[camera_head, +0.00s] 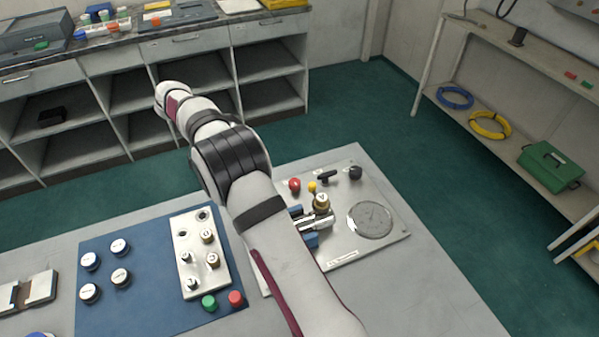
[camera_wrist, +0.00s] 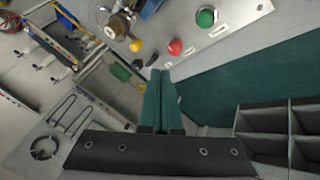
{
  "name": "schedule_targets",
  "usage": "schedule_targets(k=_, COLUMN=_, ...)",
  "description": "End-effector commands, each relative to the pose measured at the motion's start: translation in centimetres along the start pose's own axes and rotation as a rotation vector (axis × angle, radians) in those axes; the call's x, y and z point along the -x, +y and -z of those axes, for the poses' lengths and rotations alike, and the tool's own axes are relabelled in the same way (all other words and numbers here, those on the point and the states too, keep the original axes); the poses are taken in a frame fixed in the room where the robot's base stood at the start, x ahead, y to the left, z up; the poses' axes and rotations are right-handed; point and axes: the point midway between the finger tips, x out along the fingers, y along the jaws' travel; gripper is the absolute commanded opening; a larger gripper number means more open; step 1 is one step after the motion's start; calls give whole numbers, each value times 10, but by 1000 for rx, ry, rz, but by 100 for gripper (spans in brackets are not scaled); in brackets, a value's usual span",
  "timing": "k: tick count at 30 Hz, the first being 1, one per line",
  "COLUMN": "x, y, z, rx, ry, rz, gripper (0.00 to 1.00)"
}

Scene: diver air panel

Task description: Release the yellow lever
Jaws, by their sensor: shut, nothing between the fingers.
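The yellow lever (camera_head: 312,187) shows as a small yellow knob on the pale metal panel (camera_head: 397,236), between a red knob (camera_head: 294,184) and a black lever (camera_head: 327,176). In the wrist view the yellow lever (camera_wrist: 136,45) lies up and left of my fingertips, between the brass valve and the red knob (camera_wrist: 175,47). My gripper (camera_wrist: 160,72) is shut and empty, its two teal fingers side by side. It appears apart from the yellow lever. In the head view my arm covers the left part of the panel, and I cannot make out the fingers there.
The brass valve (camera_head: 322,202), a round gauge (camera_head: 371,219) and a black knob (camera_head: 355,172) crowd the same panel. A green button (camera_wrist: 206,17) shows in the wrist view. A blue mat (camera_head: 140,314) with a smaller valve plate (camera_head: 186,224) lies left of my arm.

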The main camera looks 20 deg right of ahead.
Motion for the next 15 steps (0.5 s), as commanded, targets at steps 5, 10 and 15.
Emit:
schedule_targets(k=5, x=4, y=-3, z=-5, rx=25, ry=11, rz=14, gripper=0)
schedule_targets(k=10, x=3, y=-3, z=-4, rx=23, ry=10, rz=13, gripper=0)
schedule_targets(k=15, x=-19, y=-2, z=-4, rx=22, ry=9, rz=10, gripper=0)
